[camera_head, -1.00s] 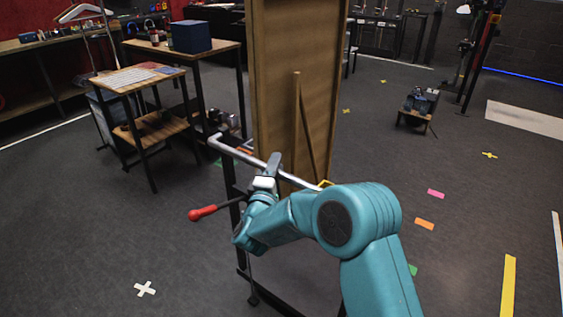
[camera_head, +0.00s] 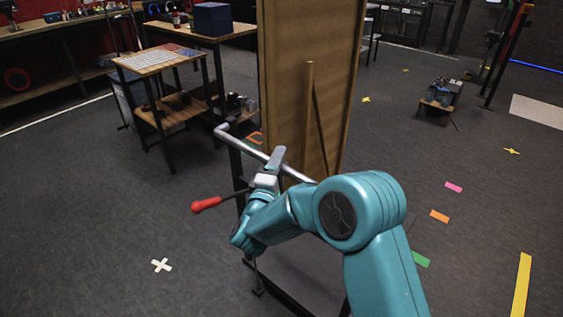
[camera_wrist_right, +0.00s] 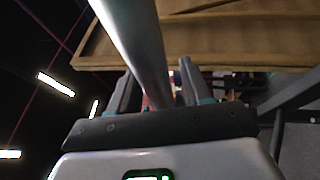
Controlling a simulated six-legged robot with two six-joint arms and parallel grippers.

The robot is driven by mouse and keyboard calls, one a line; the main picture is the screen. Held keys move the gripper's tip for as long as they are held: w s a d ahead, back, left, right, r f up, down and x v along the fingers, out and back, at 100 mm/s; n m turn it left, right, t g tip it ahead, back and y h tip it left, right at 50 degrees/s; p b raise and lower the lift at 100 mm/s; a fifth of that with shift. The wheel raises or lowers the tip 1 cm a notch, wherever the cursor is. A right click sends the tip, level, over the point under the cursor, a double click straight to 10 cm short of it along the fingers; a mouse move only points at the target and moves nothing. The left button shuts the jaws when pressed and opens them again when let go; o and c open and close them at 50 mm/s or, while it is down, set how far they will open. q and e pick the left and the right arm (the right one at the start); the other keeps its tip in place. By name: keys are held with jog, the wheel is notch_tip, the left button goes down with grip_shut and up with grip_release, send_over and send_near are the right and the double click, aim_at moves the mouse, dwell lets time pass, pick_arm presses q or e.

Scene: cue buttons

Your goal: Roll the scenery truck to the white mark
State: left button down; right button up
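The scenery truck is a tall wooden flat (camera_head: 285,110) on a dark frame, with a brace on its back and a pale metal push bar (camera_head: 235,140). A lever with a red grip (camera_head: 206,205) sticks out at the truck's near left side. My right gripper (camera_head: 272,165) is at the push bar. In the right wrist view the bar (camera_wrist_right: 140,50) passes between the two fingers (camera_wrist_right: 155,90), which appear closed around it. The white mark, a taped cross (camera_head: 161,265), lies on the floor left of the truck's frame. My left gripper is out of view.
A wooden side table (camera_head: 155,60) with a lower shelf stands left of the truck, beside a table with a blue box (camera_head: 212,18). A small low stand (camera_head: 437,105) is at the right. Flat tape marks, including a yellow strip (camera_head: 522,285), lie right. Floor around the white cross is clear.

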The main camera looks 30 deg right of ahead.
jog(key=shift+r, duration=0.1)
jog(key=v, duration=1.6)
jog(key=shift+a+b, duration=0.2)
jog(key=shift+b, duration=0.25)
